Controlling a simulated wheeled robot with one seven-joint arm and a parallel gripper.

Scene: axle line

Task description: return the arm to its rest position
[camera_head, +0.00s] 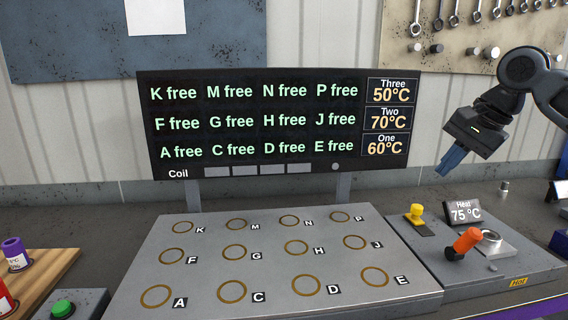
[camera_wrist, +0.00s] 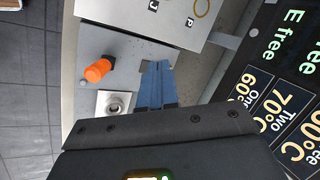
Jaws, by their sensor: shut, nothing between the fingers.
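My gripper (camera_head: 450,162) hangs in the air at the upper right in the head view, with its blue fingers pointing down and to the left. The fingers are together with nothing between them. In the wrist view the blue fingertips (camera_wrist: 157,68) show over the grey heater unit, beside its orange lever. My dark arm reaches in from the right edge of the head view. The gripper is apart from everything below it.
A grey plate (camera_head: 215,302) with lettered rings stands in front, its rings empty. The heater unit (camera_head: 529,262) has a yellow knob (camera_head: 416,211), orange lever (camera_head: 467,240) and 75 °C display (camera_head: 463,212). A status board (camera_head: 260,168) stands behind. Coloured pieces sit at left.

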